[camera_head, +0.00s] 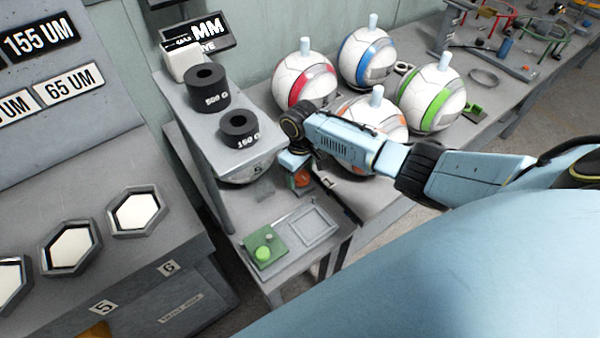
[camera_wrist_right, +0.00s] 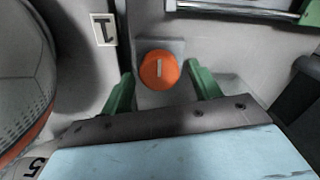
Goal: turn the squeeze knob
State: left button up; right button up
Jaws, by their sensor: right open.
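The squeeze knob is an orange round knob (camera_wrist_right: 159,70) with a pale line across its face, on a grey plate, upper middle in the right wrist view. In the head view the orange knob (camera_head: 303,179) shows in part, just below my right gripper (camera_head: 296,160). In the right wrist view my right gripper (camera_wrist_right: 163,90) is open, its two green fingers at either side of and lower than the knob. The knob sits roughly midway between them, and I see no finger touching it. My left gripper is not in view.
Black weights (camera_head: 207,89) stand on the grey press shelf (camera_head: 205,137). Several striped balls (camera_head: 365,52) rest on the bench behind and to the right. A green block with a light green button (camera_head: 264,253) lies on the lower tray. A metal rod (camera_wrist_right: 235,7) crosses the wrist view's top right.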

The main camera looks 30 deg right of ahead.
jog(key=shift+c, duration=0.4)
jog(key=c, duration=0.9)
jog(key=shift+r+m+p, duration=0.15)
jog(key=shift+m+p, duration=1.05)
jog(key=shift+p, duration=0.4)
jog(key=m+p, duration=0.3)
jog(key=shift+m, duration=0.3)
jog(key=m+p, duration=0.1)
jog(key=m, duration=0.2)
jog(key=shift+d+m+p, duration=0.15)
jog(key=shift+m+p, duration=0.15)
jog(key=shift+p, duration=0.1)
jog(key=shift+d+m+p, duration=0.1)
jog(key=shift+m+p, duration=0.6)
jog(key=shift+m, duration=1.3)
